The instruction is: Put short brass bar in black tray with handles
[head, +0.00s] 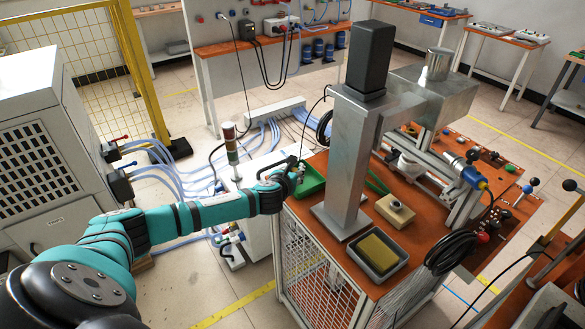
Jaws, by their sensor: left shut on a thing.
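My left gripper (298,170) is at the left edge of the orange-topped workbench, by the green bin (312,183). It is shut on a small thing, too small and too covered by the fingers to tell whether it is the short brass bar. No brass bar shows clearly elsewhere. A dark grey tray with a yellow-brown inside (377,252) lies at the bench's front corner. I cannot make out handles on it, nor tell whether it is the black tray. My right gripper is not in view.
A tall grey metal column (350,160) with a black top stands on the bench, just right of the gripper. A beige block (395,210) with a round knob sits behind the grey tray. A coiled black cable (450,252) hangs at the bench's right side.

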